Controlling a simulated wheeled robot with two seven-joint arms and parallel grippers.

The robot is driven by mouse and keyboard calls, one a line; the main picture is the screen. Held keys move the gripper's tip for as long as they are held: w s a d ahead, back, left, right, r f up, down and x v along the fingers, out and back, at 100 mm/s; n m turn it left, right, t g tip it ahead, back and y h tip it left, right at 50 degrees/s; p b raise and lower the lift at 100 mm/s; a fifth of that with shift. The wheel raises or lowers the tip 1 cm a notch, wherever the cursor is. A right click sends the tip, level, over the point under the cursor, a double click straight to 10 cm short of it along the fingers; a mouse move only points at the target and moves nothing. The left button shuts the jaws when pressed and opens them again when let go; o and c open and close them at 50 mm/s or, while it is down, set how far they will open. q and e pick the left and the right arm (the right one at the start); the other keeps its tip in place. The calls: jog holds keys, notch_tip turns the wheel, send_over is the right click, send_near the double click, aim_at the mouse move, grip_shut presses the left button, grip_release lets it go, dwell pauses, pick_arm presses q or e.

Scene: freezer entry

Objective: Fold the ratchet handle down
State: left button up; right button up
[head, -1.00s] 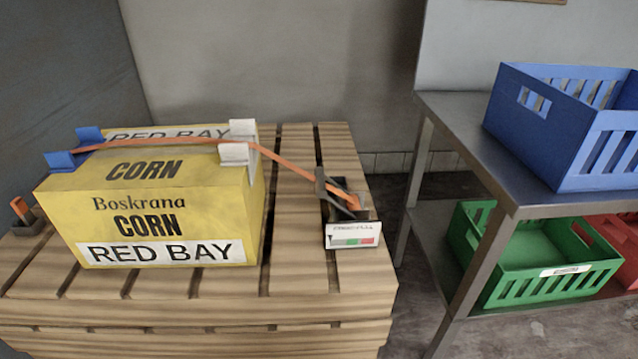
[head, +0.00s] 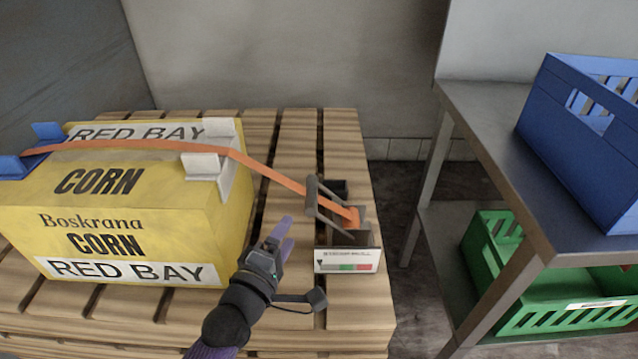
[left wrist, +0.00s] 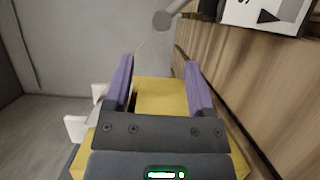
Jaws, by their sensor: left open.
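The ratchet (head: 352,235) sits on the right end of the pallet, fixed to the orange strap (head: 278,176). Its dark handle (head: 316,197) stands up, tilted to the left above the base. The strap runs left over the yellow corn box (head: 120,225). My left gripper (head: 286,228) is in front and left of the ratchet, apart from the handle. Its purple fingers are open and empty; they also show in the left wrist view (left wrist: 157,85). My right gripper is in neither view.
White (head: 215,160) and blue (head: 22,160) corner protectors sit under the strap on the box. A metal table (head: 490,130) stands at right, with a blue crate (head: 575,140) on top and a green crate (head: 500,310) below. The pallet behind the ratchet is clear.

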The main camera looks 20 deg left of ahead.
aim_at(307, 200)
pick_arm(q)
jog(key=w+b, duration=0.1)
jog(key=w, duration=0.2)
jog(key=w+b, duration=0.1)
jog(key=w, duration=0.1)
jog(key=w+d+b, duration=0.1)
jog(key=w+b, duration=0.1)
jog(key=w, duration=0.1)
jog(key=shift+w+f, duration=0.25)
jog(key=shift+w, duration=0.05)
jog(key=shift+w+r, duration=0.15)
jog(key=shift+w, duration=0.1)
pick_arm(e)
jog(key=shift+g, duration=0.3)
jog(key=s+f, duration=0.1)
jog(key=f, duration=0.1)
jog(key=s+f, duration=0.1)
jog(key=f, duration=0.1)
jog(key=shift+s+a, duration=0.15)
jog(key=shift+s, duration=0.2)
pick_arm(q)
jog(key=shift+c, duration=0.3)
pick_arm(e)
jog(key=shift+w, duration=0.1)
pick_arm(q)
jog(key=shift+c, duration=1.2)
grip_shut()
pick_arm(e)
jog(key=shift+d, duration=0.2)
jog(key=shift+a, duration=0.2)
